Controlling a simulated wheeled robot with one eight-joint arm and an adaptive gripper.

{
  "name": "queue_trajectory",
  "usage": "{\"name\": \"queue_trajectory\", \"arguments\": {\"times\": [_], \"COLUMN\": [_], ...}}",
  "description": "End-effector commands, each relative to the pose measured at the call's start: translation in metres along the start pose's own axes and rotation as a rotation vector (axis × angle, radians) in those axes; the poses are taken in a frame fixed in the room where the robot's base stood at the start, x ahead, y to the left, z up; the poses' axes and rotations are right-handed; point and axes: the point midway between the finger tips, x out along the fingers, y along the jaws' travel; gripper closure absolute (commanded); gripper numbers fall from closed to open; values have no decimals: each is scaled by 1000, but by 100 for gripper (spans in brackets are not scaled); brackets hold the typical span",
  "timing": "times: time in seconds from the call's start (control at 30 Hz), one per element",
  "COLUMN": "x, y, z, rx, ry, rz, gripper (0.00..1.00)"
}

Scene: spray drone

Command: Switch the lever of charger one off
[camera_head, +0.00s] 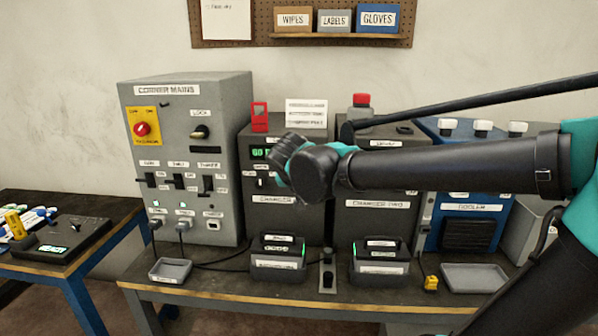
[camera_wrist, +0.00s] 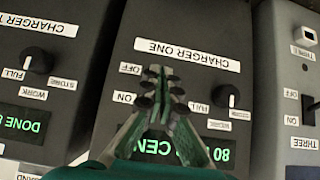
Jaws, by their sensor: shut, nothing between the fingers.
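Charger one (camera_head: 264,220) is a dark grey box on the bench, and it fills the middle of the wrist view (camera_wrist: 200,25). Its OFF label (camera_wrist: 130,69) and ON label (camera_wrist: 123,97) appear upside down, just left of my fingers. The lever itself cannot be made out; my gripper covers the area beside these labels. My gripper (camera_wrist: 160,76) is shut and empty, its tips in front of the panel near the OFF label. I cannot tell whether it touches the panel or lever. In the head view my wrist hides the fingers and much of the panel.
Charger one's round knob (camera_wrist: 227,95) is close to the right of my fingers in the wrist view. Charger two (camera_head: 375,220) stands beside it, behind my arm. The corner mains cabinet (camera_head: 186,105) is to the left. Battery docks (camera_head: 278,262) sit in front.

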Motion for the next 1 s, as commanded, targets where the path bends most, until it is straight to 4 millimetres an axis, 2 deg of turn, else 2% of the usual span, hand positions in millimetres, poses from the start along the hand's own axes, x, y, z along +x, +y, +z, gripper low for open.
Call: {"name": "queue_trajectory", "arguments": {"times": [0.37, 1.0], "x": [4, -7], "y": [0, 0], "z": [4, -8], "rx": [1, 1], "ry": [-5, -6], "rz": [2, 2], "gripper": [100, 100]}}
